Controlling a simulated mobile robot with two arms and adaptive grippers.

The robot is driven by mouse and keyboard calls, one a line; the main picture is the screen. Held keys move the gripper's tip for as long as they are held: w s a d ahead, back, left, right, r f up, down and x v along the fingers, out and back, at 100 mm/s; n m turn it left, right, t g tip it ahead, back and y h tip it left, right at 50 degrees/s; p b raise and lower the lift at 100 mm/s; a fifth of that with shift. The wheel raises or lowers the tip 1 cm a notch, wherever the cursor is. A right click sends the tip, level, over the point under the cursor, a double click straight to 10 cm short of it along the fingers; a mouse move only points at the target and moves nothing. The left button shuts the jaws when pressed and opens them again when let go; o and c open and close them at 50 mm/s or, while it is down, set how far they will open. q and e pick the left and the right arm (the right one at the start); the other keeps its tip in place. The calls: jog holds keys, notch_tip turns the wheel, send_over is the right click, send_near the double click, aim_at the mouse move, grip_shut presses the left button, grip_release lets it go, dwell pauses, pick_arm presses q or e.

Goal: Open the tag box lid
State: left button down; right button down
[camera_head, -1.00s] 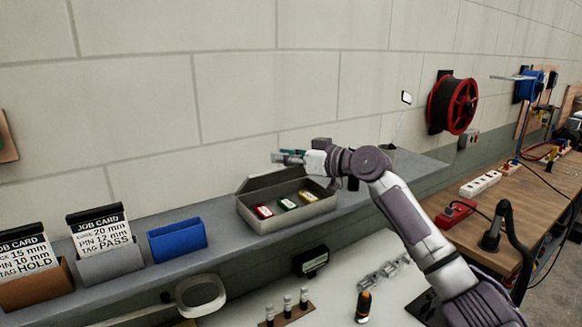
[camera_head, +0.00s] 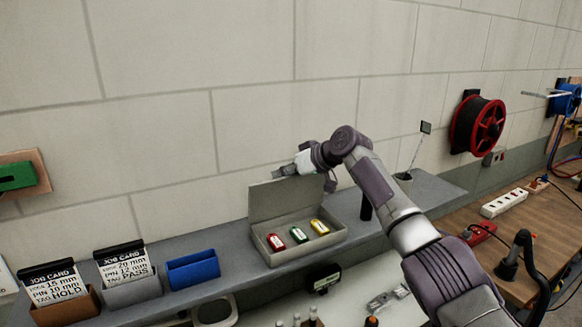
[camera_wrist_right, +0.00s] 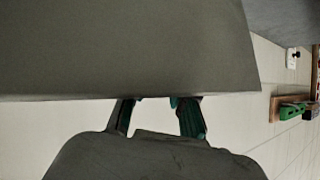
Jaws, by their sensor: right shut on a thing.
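My right gripper (camera_head: 285,171) is at the lid's top edge, shut on the lid. In the right wrist view the lid (camera_wrist_right: 120,50) fills the upper part, and the gripper's fingers (camera_wrist_right: 160,115) reach its edge. My left gripper is not in view.
Left of the box on the shelf (camera_head: 232,268) stand a blue holder (camera_head: 193,270) and two job card holders, PASS (camera_head: 128,280) and HOLD (camera_head: 62,300). The wall is close behind. A cup (camera_head: 403,181) with a thin rod stands to the right.

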jog(key=shift+f, duration=0.7)
jog(key=c, duration=1.3)
grip_release()
jog(key=o, duration=0.3)
jog(key=shift+s+d+r, duration=0.1)
jog(key=shift+s+d, duration=0.05)
jog(key=v, duration=1.1)
jog(key=shift+w+r, duration=0.25)
jog(key=shift+r, duration=0.15)
jog(key=shift+d, duration=0.15)
